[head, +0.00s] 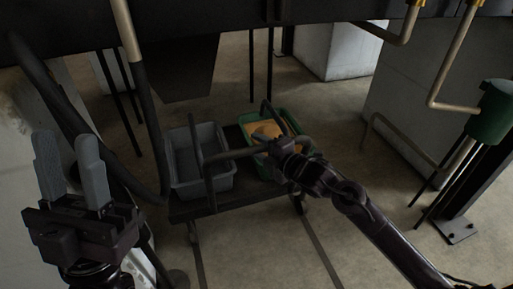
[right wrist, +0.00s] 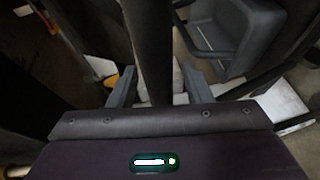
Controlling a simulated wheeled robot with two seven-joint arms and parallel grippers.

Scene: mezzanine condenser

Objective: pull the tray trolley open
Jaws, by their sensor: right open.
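The tray trolley (head: 208,210) stands on the floor under the dark overhead structure, a low dark deck on casters. It carries a grey tray (head: 182,183) on the left and a green tray (head: 250,172) with orange-yellow contents on the right. A dark bar handle (head: 236,153) rises at its near side. My right gripper (head: 277,146) is at the handle's right end. In the right wrist view, a dark bar (right wrist: 152,45) runs between the parted fingers of my right gripper (right wrist: 160,88); contact cannot be told. My left gripper (head: 68,160) is raised at the left, fingers apart and empty.
Two dark rail lines (head: 322,248) run along the floor toward me. A dark hose (head: 65,105) and a vertical pipe (head: 135,60) hang at the left. A green cylinder (head: 490,112) on a post and a bent pipe (head: 400,140) stand at the right. Floor in front of the trolley is clear.

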